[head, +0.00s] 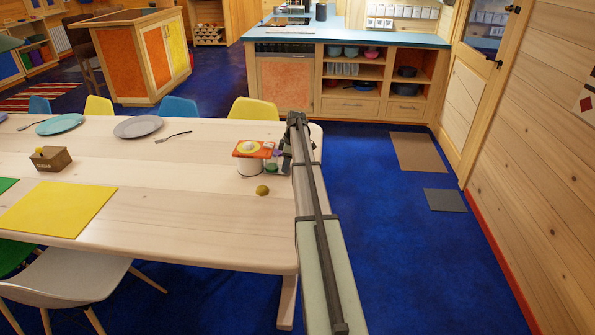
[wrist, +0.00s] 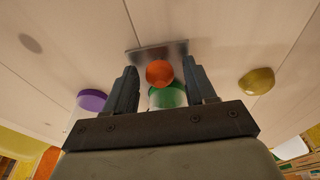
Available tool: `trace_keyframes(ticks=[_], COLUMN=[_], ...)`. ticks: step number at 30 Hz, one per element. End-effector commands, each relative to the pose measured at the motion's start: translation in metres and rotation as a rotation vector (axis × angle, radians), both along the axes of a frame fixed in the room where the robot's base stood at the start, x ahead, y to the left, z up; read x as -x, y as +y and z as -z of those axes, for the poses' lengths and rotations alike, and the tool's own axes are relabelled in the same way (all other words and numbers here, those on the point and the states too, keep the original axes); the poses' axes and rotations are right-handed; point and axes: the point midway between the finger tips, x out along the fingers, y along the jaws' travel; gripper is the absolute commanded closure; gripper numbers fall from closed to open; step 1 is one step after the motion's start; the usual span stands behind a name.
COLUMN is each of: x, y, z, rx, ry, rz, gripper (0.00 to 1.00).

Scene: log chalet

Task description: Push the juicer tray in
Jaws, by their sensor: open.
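In the wrist view my gripper (wrist: 160,76) is open. A thin grey plate (wrist: 150,50) lies just beyond the fingertips. A round orange thing (wrist: 160,72) and a green-topped thing (wrist: 168,97) show between the fingers, with no visible grip on them. I cannot tell for certain which part is the juicer tray; the fingers and arm hide part of this area.
A yellowish round fruit (head: 262,190) lies on the table near the cylinder; a purple-lidded jar (wrist: 91,101) stands left of the fingers in the wrist view. A small brown box (head: 50,160) and plates (head: 138,127) are farther left. The table's (head: 210,230) front middle is clear.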

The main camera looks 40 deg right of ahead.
Motion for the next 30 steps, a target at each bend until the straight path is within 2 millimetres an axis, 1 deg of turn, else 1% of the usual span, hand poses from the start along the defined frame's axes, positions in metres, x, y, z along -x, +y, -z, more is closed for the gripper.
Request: trace_keyframes(ticks=[8, 30], x=[0.000, 0.000], y=[0.000, 0.000], z=[-0.003, -0.049], rx=[0.000, 0.001], ry=[0.000, 0.001], rz=[0.000, 0.000], gripper=[0.45, 0.45])
